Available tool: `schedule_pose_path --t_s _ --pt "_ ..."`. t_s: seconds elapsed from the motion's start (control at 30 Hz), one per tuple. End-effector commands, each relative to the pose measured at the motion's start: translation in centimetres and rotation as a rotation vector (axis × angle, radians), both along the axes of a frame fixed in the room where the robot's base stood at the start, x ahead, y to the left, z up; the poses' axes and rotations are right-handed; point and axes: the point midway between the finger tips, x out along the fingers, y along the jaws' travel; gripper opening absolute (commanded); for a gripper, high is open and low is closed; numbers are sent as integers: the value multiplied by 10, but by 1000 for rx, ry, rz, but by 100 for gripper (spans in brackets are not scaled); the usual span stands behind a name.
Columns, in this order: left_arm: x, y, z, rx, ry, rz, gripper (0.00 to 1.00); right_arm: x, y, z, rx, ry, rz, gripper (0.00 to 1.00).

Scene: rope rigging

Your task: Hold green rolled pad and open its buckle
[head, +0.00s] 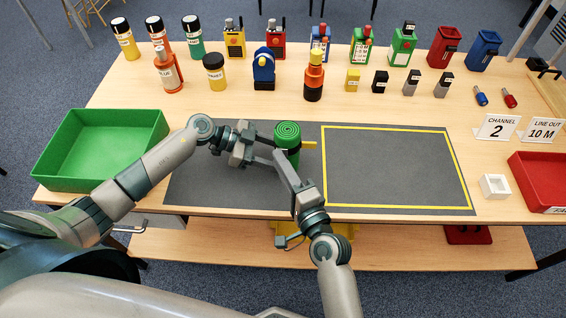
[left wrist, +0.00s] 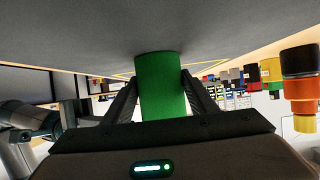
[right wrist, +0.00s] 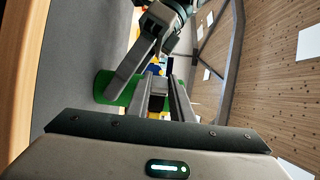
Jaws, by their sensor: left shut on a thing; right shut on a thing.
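The green rolled pad (head: 288,133) stands upright on the grey mat, with its spiral end up. My left gripper (head: 270,155) is shut around the pad from the left. In the left wrist view the pad (left wrist: 162,85) sits between both fingers. My right gripper (head: 284,162) reaches in from the front, its fingers close together against the pad's near side. It is shut on a small part there, seemingly the buckle, which the fingers hide. In the right wrist view the pad (right wrist: 108,86) shows beside the fingers (right wrist: 160,88). A yellow tab (head: 310,144) sticks out right of the pad.
The grey mat (head: 220,185) has a yellow-outlined area, empty, on the right. A green tray (head: 75,172) stands at the left and a red tray (head: 535,185) at the right. Bottles, radios and small blocks line the back. A white square holder (head: 494,186) stands at right.

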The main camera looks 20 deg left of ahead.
Motion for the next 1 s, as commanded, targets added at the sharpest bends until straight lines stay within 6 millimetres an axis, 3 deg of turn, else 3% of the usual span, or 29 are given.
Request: schedule_pose_path --t_s 0.47,0.5,0.57,1.0 --pt "0 -2 1 -3 1 -1 25 -1 0 -2 -4 3 -16 0" --pt "0 -2 1 -3 1 -1 25 -1 0 -2 -4 3 -16 25" --pt "0 -2 0 -3 1 -1 25 -1 0 -2 -4 3 -16 39" --pt "0 0 0 -1 0 0 25 -4 -3 -1 -4 1 -17 39"
